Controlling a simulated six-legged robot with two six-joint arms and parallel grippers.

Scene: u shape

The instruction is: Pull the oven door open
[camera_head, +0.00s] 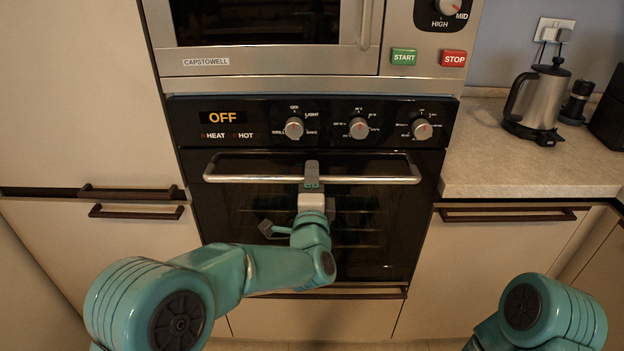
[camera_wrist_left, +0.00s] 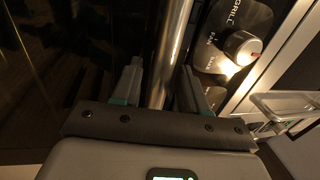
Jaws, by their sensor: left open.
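The oven door (camera_head: 225,215) is dark glass and looks shut, below the control panel. Its silver bar handle (camera_head: 375,180) runs across the top of the door. My left gripper (camera_head: 312,175) is at the middle of the handle. In the left wrist view, the handle bar (camera_wrist_left: 171,50) passes between the two open fingers of my left gripper (camera_wrist_left: 163,88). The fingers are on either side of the bar, and I cannot tell whether either touches it. Part of my right arm shows at the lower right of the head view, but its gripper is out of view.
The oven control panel (camera_head: 260,133) with three knobs is just above the handle. A microwave (camera_head: 290,60) sits above it. Cabinets with dark handles flank the oven. A kettle (camera_head: 540,100) stands on the right counter (camera_head: 520,165). The floor strip before the oven shows narrowly.

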